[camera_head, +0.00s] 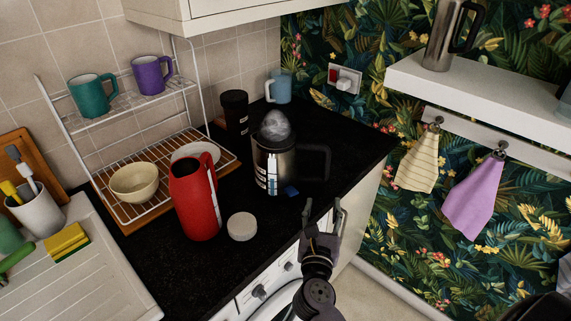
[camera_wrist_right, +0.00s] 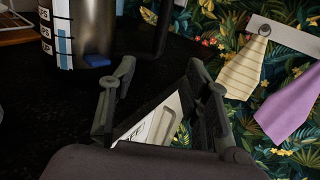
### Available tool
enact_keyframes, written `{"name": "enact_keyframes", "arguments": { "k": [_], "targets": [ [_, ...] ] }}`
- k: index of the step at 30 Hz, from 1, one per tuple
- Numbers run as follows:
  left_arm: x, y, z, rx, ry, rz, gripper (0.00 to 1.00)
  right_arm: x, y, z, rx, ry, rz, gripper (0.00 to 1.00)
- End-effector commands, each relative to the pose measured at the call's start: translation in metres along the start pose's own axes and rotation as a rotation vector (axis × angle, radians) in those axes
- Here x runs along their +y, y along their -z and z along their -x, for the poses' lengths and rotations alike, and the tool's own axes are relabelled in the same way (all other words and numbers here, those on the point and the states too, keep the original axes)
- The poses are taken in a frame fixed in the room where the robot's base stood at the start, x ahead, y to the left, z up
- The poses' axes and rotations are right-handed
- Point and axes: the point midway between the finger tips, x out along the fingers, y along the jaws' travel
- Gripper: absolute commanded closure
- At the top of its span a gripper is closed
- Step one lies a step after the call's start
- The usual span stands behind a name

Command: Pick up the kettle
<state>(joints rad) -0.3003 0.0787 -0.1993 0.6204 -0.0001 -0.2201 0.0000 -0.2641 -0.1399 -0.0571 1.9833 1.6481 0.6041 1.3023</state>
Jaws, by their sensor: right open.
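The kettle (camera_head: 267,168) stands upright on the black counter, a silver body with a grey domed top, a black handle on its right and a blue tab at its base. Its lower body also shows at the upper left of the right wrist view (camera_wrist_right: 88,28), with part of the dark handle. My right gripper (camera_head: 323,210) is open and empty at the counter's front edge, in front and to the right of the kettle, apart from it. The right wrist view shows its two fingers (camera_wrist_right: 160,72) spread with nothing between them. My left gripper is not in view.
A red jug (camera_head: 195,200) and a white round lid (camera_head: 242,226) stand left of the kettle. A black cup (camera_head: 235,112) and a blue mug (camera_head: 280,88) are behind it. A wire rack (camera_head: 130,212) holds dishes. A white shelf (camera_head: 480,95) juts out at right.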

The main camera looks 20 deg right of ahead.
Motion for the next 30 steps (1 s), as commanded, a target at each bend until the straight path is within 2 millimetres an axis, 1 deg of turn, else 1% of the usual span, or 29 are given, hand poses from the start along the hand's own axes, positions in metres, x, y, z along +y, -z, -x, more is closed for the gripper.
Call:
{"name": "enact_keyframes", "arguments": {
  "k": [1, 3, 9, 12, 19, 27, 30],
  "targets": [
    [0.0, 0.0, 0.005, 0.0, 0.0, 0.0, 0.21, 0.001, -0.005, -0.013, -0.005, -0.001, 0.002, 0.56],
    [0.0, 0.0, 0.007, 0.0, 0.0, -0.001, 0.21, 0.001, -0.004, -0.028, -0.005, -0.002, 0.003, 0.56],
    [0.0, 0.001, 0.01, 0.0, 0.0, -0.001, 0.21, 0.001, -0.003, -0.069, -0.005, -0.002, 0.005, 0.56],
    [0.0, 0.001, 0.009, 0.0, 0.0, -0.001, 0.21, 0.001, -0.002, -0.083, -0.004, -0.003, 0.005, 0.56],
    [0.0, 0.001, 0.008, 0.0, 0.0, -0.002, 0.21, 0.001, -0.002, -0.098, -0.004, -0.002, 0.005, 0.56],
    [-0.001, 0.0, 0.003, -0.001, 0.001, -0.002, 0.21, 0.001, -0.001, -0.139, -0.005, -0.003, 0.006, 0.56],
    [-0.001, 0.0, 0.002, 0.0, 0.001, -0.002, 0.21, 0.001, -0.001, -0.147, -0.004, -0.003, 0.006, 0.56]
  ]
}}
